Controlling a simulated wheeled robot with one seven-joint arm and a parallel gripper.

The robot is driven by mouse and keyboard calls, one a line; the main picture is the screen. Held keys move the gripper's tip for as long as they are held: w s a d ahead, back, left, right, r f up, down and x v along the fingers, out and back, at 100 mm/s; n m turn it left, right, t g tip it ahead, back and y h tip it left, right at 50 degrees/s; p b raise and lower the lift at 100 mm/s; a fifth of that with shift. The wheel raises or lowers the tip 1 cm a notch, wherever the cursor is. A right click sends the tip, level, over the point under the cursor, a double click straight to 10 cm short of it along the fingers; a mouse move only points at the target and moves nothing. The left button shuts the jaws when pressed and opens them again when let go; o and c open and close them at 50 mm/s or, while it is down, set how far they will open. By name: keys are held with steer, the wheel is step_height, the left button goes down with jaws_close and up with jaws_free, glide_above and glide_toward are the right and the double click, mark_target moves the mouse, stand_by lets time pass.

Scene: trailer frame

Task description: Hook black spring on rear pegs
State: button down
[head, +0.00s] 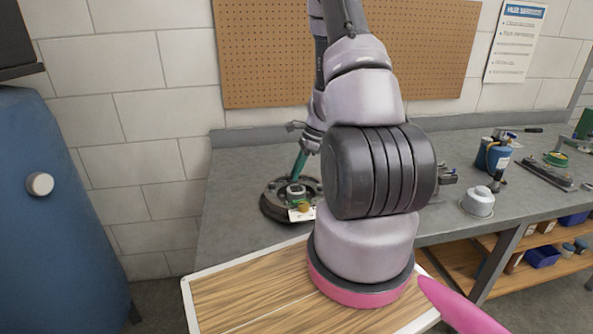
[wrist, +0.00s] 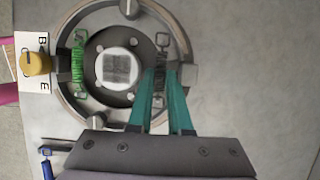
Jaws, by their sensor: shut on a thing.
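The round brake assembly (head: 268,208) lies on the grey bench in the head view, with my gripper (head: 300,162) reaching down over it. In the wrist view, the assembly's metal ring (wrist: 66,92) surrounds a dark hub (wrist: 118,67) with a pale centre. The black spring (wrist: 160,76) is at the right of the hub, between the teal fingers of my gripper (wrist: 160,78), which is shut on it. A wire loop at the spring's far end shows beyond the fingertips. I cannot tell whether either end is on a peg.
A green spring (wrist: 78,62) sits left of the hub. A card with a yellow knob (wrist: 35,62) overlaps the ring's left side. A blue-handled tool (wrist: 47,168) lies at lower left. Bench (head: 240,165) left of the assembly is clear; a blue canister (head: 493,153) stands right.

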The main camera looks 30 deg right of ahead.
steer(key=shift+f, duration=0.65)
stand_by(1.4)
steer(key=c, duration=0.8)
jaws_free()
steer(key=shift+c, duration=1.4)
steer(key=shift+r, duration=0.1)
steer(key=shift+r, duration=3.4)
